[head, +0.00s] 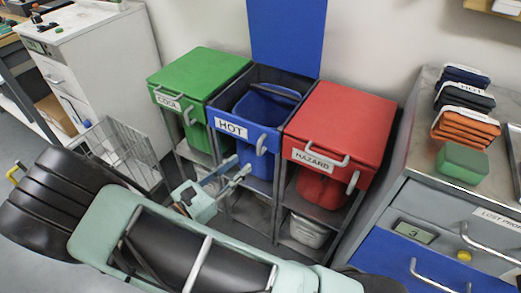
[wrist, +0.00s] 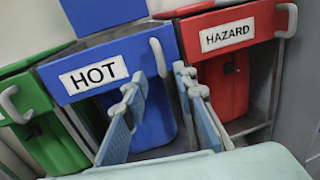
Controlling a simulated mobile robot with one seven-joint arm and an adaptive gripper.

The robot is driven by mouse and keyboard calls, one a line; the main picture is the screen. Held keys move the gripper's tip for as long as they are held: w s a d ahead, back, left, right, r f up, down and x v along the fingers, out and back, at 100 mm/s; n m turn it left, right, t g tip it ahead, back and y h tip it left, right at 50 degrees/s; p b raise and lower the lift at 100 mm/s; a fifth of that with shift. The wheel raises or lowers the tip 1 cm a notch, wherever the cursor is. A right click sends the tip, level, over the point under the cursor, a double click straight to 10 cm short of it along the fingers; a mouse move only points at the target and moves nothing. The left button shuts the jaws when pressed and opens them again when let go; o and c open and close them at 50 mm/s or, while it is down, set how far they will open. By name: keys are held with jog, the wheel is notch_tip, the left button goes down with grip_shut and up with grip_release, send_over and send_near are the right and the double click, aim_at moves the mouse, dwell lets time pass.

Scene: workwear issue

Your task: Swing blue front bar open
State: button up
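The blue front bar (head: 268,137) with a HOT label crosses the front of the middle stand and looks closed. It also shows in the wrist view (wrist: 108,45). Its white handle (wrist: 158,57) is at its right end, also seen in the head view (head: 261,145). The blue lid (head: 287,38) stands upright, and a blue bin (head: 262,112) sits inside behind the bar. My gripper (head: 239,172) is in front of and below the bar. In the wrist view its fingers (wrist: 160,76) are apart, with the handle's lower end between the tips; contact cannot be told.
A wire basket (head: 120,150) stands at left. A grey drawer cabinet (head: 410,200) with folded cloths (head: 465,128) is at right.

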aim_at(259, 152)
jog(key=b+x, duration=0.1)
jog(key=x, duration=0.8)
jog(key=shift+c, duration=0.3)
grip_shut()
